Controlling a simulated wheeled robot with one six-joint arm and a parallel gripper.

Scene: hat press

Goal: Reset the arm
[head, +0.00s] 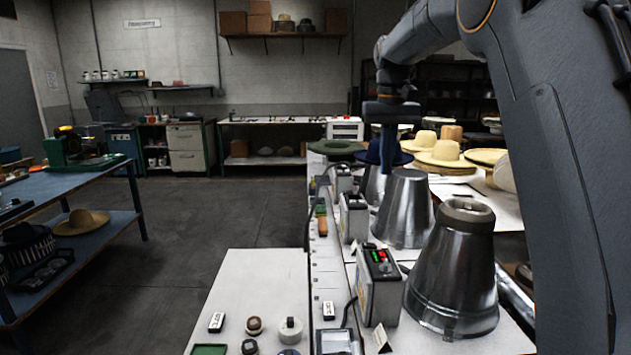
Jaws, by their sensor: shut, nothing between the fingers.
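My arm comes in from the right side of the head view and reaches over the hat press bench. My gripper (389,160) hangs pointing down at its end, with its fingers together and nothing held. It is in front of a dark blue hat (370,154) on the far metal press cone; I cannot tell whether it touches the hat. A middle metal cone (405,212) and a large near cone (455,270) stand bare on the bench. My arm hides part of the right side.
Control boxes (380,285) stand left of the cones, the near one with red and green lights. Straw hats (443,155) and a green hat (336,146) lie at the back. A white table (255,280) holds small items. A blue workbench (75,180) stands left; floor between is clear.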

